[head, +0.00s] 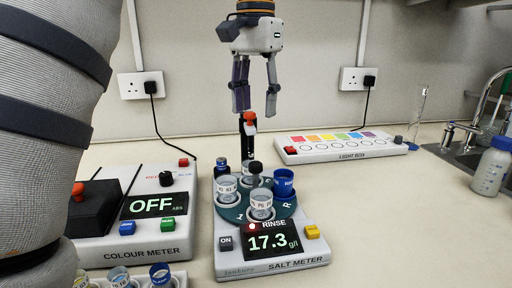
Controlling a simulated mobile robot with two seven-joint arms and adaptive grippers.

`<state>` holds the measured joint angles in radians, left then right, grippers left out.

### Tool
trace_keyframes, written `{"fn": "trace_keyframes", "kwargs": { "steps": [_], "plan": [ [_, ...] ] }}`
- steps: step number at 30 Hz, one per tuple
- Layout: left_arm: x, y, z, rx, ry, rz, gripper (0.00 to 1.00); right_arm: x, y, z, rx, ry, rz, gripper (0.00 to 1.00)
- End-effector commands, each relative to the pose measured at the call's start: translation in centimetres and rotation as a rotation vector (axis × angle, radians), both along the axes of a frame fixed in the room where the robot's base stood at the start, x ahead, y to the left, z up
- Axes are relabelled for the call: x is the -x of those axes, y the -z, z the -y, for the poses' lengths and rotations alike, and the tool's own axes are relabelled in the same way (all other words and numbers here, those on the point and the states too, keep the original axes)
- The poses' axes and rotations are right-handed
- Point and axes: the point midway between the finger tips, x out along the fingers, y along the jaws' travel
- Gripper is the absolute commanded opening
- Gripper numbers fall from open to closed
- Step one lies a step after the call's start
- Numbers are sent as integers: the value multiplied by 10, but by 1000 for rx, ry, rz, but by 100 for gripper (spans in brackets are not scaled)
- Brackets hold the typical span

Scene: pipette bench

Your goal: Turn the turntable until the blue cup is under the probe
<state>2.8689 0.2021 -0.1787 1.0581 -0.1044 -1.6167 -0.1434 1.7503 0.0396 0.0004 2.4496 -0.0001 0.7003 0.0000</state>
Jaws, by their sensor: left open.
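The turntable (232,215) is a dark teal disc on the salt meter (285,266). It carries several cups. The blue cup (284,186) sits at its right side, and clear cups stand at its left, back and front. A black knob (255,168) shows near its middle. The probe (262,136) is a black piece with an orange-red top, behind and above the turntable. Its lower end is hard to make out, and the blue cup appears to the right of it. My left gripper (256,108) is open and points down above the probe, with nothing visible in its fingers. My right gripper is out of view.
The colour meter (135,243) stands at the left, with small cups in front of it. A light box (340,148) lies at the back right. A wash bottle (491,168) stands by the sink at right. The bench right of the salt meter is clear.

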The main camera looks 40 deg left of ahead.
Motion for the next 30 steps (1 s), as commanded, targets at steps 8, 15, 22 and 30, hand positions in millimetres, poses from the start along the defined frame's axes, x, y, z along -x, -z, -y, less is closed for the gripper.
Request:
{"fn": "trace_keyframes", "kwargs": {
  "steps": [8, 15, 22, 30],
  "plan": [
    [3, 54, 0, 1, 1, -2, 44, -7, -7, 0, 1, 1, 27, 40],
    [1, 106, 1, 1, 0, -1, 44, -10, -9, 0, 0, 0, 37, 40],
    [1, 119, 1, 0, 0, 1, 44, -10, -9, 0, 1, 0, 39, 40],
    [1, 119, 0, 0, 0, 1, 19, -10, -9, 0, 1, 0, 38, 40]
  ]
}}
